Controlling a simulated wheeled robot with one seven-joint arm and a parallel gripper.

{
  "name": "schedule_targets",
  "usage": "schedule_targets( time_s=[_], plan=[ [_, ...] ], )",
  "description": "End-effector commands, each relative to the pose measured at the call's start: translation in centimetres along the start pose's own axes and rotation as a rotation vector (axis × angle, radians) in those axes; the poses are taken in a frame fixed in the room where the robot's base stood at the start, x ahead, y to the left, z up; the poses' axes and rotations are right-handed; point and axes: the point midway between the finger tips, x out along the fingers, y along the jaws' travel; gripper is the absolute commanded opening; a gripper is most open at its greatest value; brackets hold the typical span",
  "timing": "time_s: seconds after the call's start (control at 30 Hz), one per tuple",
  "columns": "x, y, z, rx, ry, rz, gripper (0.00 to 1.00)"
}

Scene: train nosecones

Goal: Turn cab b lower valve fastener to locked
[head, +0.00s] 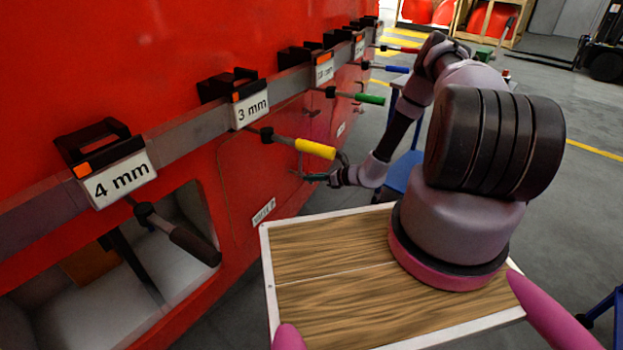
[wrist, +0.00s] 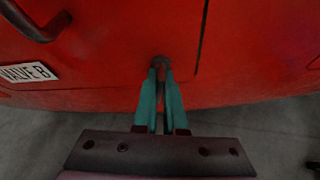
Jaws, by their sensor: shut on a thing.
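The valve fastener (wrist: 161,60) is a small dark knob on the lower part of the red cab panel, seen in the wrist view. My gripper (wrist: 160,75) has its teal fingertips closed on this knob from both sides. The fingers hide part of it, so I cannot tell its turn angle. In the head view my gripper (head: 316,177) is low against the red panel, below the yellow-handled tool; the fastener is too small to make out there. A white label reading VALVE B (wrist: 27,72) is left of the fastener, and it also shows in the head view (head: 263,211).
A dark curved handle (wrist: 40,25) is at the upper left in the wrist view.

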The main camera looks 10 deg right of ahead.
Motion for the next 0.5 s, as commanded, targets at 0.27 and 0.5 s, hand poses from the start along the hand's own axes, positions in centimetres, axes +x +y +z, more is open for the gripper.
schedule_targets(
  time_s=[0.27,0.5],
  plan=[
    [0.02,-0.19,-0.01,0.231,0.0,0.098,0.0],
    [0.04,-0.29,-0.13,0.443,0.0,0.185,0.0]
  ],
)
